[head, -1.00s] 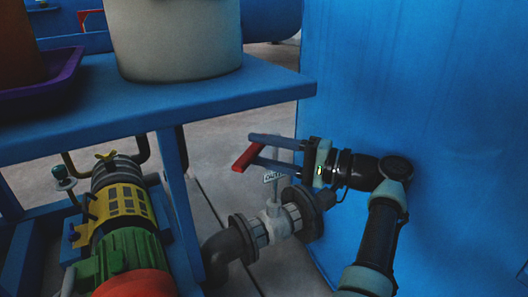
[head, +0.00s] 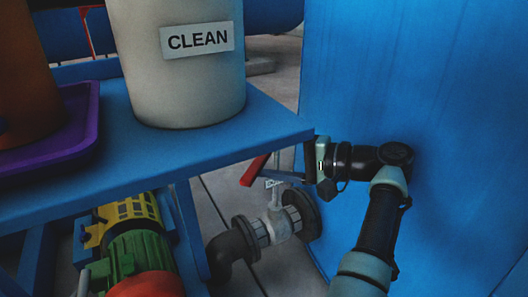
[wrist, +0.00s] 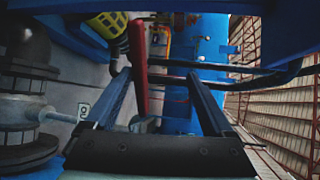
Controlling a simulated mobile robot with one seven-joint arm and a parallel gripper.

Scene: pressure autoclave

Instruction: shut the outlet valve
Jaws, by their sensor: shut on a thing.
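The outlet valve is a pale grey valve body (head: 278,222) between dark pipe flanges, below the table corner. In the wrist view the red handle (wrist: 138,60) runs between my fingers, nearer the left one. My gripper (wrist: 158,75) is shut on the red handle, though the exact contact is hard to see. In the head view the table corner hides part of the fingers.
The blue table (head: 220,155) carries a white container (head: 185,90) labelled CLEAN and a purple tray (head: 85,125). A green and yellow pump (head: 135,245) sits below. A large blue wall (head: 430,130) stands close to the right of my arm.

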